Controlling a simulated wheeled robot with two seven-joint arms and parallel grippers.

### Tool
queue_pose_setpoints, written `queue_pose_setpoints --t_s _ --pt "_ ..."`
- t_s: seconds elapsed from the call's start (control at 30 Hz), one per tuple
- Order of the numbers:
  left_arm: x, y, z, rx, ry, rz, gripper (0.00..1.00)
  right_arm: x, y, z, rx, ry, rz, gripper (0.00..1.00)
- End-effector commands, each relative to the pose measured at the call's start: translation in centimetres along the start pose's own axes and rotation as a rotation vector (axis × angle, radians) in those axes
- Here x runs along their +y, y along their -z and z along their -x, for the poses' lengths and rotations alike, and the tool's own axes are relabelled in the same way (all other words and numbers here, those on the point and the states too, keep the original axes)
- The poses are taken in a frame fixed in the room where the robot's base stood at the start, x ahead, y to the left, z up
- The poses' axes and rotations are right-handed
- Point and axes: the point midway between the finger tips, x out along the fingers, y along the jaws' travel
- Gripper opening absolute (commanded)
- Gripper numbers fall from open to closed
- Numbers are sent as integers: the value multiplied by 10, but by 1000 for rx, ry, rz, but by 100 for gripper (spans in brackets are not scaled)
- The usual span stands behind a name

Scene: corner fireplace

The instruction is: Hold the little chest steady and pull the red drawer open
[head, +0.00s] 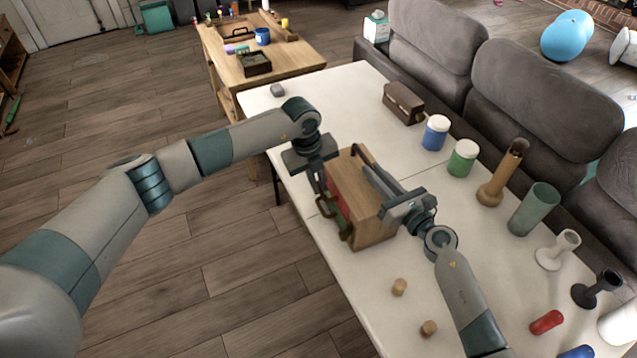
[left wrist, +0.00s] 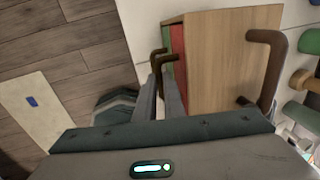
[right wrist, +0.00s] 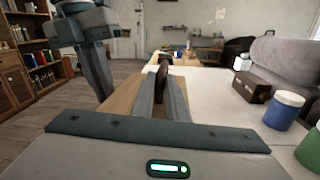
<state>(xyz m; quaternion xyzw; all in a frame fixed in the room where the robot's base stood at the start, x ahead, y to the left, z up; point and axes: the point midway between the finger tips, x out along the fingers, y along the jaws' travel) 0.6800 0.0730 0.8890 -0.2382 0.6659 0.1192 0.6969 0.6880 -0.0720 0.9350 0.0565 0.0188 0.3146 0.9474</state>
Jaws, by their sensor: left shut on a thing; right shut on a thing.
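The little wooden chest (head: 372,205) stands on the white table near its left edge. Its front faces left, with a red drawer (left wrist: 179,50) and a green drawer (left wrist: 167,68) beyond it in the left wrist view. My left gripper (head: 323,190) is at the front, its fingers shut around the red drawer's dark handle (left wrist: 163,64). My right gripper (head: 372,178) is above the chest, shut on the top carrying handle (right wrist: 163,68), which also shows in the left wrist view (left wrist: 272,70). I cannot tell whether the red drawer is flush; my left gripper partly hides it.
Two small corks (head: 399,287) lie in front of the chest. A brown box (head: 403,103) stands behind. Floor left of the chest is clear.

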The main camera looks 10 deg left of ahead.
Motion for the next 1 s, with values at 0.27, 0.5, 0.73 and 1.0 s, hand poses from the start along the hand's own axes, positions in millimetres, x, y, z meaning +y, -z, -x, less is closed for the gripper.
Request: queue_pose_setpoints --t_s 0.27,0.5,0.73,1.0 --pt "-1 1 0 1 2 -4 0 1 0 0 1 -2 -1 0" --pt "-1 1 1 1 2 -4 0 1 1 0 1 -2 -1 0" --pt "-2 1 1 1 2 -5 0 1 1 0 2 -2 -1 0" --pt "7 0 2 1 2 -4 0 1 1 0 2 -2 -1 0"
